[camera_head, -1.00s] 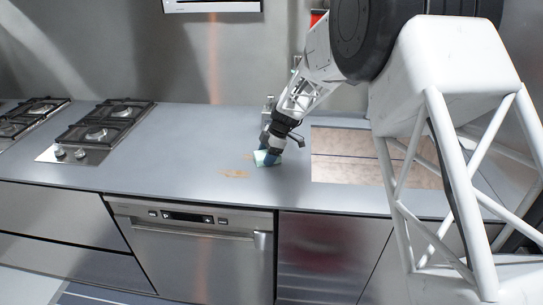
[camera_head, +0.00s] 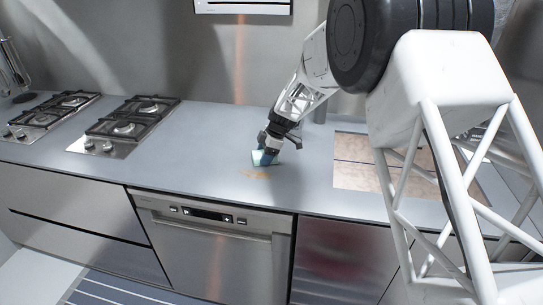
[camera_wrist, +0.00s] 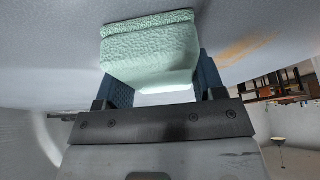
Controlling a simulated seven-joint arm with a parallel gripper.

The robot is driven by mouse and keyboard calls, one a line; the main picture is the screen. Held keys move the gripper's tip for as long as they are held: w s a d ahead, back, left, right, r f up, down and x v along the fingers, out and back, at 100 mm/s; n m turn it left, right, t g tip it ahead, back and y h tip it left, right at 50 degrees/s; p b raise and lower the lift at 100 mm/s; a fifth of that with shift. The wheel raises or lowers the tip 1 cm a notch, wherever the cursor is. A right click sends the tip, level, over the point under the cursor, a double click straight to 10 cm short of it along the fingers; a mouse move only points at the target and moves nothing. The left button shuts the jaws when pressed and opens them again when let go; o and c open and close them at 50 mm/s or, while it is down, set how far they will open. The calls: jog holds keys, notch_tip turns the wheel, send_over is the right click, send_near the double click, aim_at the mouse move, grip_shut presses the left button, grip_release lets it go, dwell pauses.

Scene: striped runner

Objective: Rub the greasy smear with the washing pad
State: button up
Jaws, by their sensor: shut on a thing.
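The washing pad (camera_head: 262,158) is a pale green block. My gripper (camera_head: 266,154) is shut on it over the counter, with a blue finger on each side. In the wrist view the pad (camera_wrist: 150,50) sits between the fingers (camera_wrist: 160,84), its far side close to the grey counter surface; whether it touches is hard to tell. The greasy smear (camera_head: 255,174) is an orange-brown patch on the counter, just in front of the pad. In the wrist view the smear (camera_wrist: 252,46) lies to the right of the pad. Any part under the pad is hidden.
Gas hobs (camera_head: 124,126) stand to the left. A dishwasher (camera_head: 215,240) is below the front edge. The counter between hob and smear is clear.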

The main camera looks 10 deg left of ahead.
aim_at(231, 157)
jog(key=shift+a, duration=5.75)
notch_tip(231, 157, up, 8)
jog(key=shift+d+r, duration=0.1)
jog(key=shift+s, duration=0.1)
jog(key=s+d, duration=0.3)
jog(key=s, duration=0.5)
jog(key=shift+s+d, duration=0.4)
jog(key=shift+f, duration=0.25)
